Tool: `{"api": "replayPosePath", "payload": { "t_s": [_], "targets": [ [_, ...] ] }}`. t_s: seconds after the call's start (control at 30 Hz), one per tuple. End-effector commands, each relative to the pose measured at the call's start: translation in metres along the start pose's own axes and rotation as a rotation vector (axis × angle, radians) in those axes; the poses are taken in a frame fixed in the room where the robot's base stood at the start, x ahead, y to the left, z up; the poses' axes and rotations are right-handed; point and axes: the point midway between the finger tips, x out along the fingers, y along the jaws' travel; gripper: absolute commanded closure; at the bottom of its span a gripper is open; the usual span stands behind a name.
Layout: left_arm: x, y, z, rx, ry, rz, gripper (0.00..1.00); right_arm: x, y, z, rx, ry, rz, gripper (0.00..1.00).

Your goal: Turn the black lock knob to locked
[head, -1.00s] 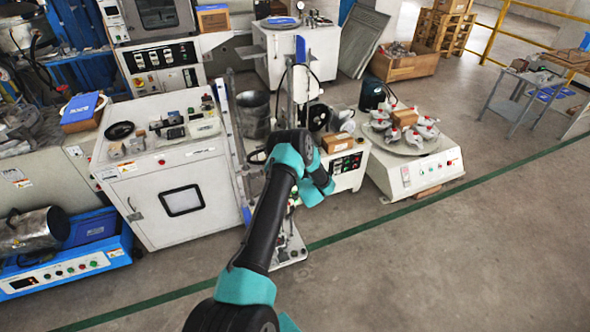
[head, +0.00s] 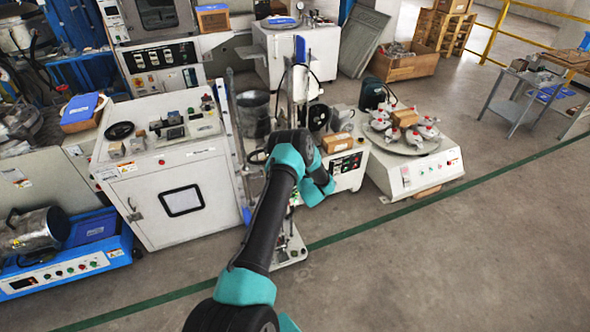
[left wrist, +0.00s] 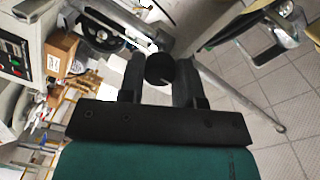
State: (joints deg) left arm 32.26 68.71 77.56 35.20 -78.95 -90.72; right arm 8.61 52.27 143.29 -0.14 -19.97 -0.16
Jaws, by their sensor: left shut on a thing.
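The black lock knob (left wrist: 159,68) is round and dark, with a pale line on its face, in the left wrist view. My left gripper (left wrist: 160,82) has its two dark fingers shut on it, one on either side. In the head view my left arm reaches over the white stand (head: 291,250) in the middle, and its wrist hides the knob and the fingertips. The angle of the knob against any locked mark cannot be made out. My right gripper is in neither view now.
A white cabinet (head: 150,215) stands left of my arm. A control box with buttons (head: 345,165) is just right of my wrist, and a white machine with a round plate (head: 415,178) is farther right. Open floor (head: 450,270) lies at the lower right.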

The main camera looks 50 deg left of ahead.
Motion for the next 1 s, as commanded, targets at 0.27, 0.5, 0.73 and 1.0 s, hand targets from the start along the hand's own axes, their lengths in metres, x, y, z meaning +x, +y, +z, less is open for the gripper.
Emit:
{"api": "replayPosePath", "payload": {
  "t_s": [0.27,0.5,0.73,1.0],
  "targets": [
    [0.000,0.001,0.000,0.001,0.000,0.001,0.92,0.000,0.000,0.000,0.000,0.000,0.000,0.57],
    [0.000,0.000,0.000,0.000,0.001,0.001,0.47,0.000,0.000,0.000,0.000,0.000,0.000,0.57],
    [0.000,0.000,0.000,0.000,0.000,0.000,0.43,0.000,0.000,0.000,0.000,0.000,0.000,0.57],
    [-0.014,0.001,-0.001,0.000,0.001,0.003,0.43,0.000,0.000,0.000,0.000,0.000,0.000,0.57]
  ]
}}
